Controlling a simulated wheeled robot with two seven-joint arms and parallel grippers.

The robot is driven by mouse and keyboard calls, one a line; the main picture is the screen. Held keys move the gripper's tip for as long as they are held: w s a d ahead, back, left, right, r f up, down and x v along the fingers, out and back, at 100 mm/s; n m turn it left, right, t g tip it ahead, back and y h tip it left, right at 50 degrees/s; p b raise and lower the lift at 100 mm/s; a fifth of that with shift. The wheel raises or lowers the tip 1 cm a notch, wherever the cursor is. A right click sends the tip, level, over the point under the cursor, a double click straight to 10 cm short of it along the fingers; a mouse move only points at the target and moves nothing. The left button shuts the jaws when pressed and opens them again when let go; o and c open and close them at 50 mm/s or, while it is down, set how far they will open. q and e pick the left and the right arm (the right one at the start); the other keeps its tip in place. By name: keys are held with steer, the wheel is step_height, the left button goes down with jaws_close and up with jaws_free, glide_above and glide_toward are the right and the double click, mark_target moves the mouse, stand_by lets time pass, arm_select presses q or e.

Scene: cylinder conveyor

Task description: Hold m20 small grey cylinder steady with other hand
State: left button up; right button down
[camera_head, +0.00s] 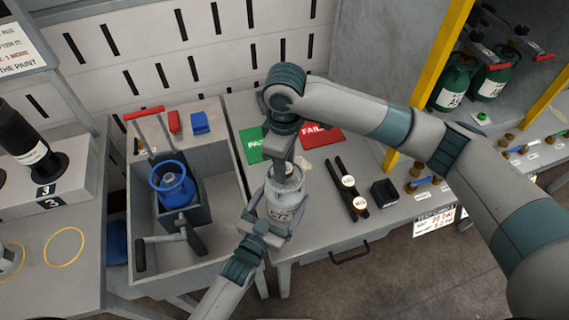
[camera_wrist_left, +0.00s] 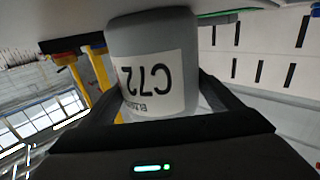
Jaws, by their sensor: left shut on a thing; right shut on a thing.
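The small grey cylinder (camera_head: 287,211) stands upright at the left end of the grey bench. It also shows in the left wrist view (camera_wrist_left: 155,75), upside down, with a white label reading C72. My left gripper (camera_head: 275,219) comes from the front and is shut around the cylinder's body, one dark finger on each side. My right gripper (camera_head: 284,175) points down from above and is shut at the cylinder's top. Its jaws hide the top fitting, so I cannot tell exactly which part they grip.
A green pass mat (camera_head: 250,146) and a red fail mat (camera_head: 323,136) lie behind the cylinder. A black rack with round gauges (camera_head: 348,181) and a black block (camera_head: 384,194) are to the right. Left is a grey bin (camera_head: 232,185) holding a blue-topped fixture (camera_head: 172,183).

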steer(key=shift+m, duration=0.6)
steer(key=m, duration=0.3)
steer(key=shift+m, duration=1.5)
steer(key=shift+m, duration=0.3)
steer(key=m, duration=0.3)
steer(key=shift+m, duration=1.2)
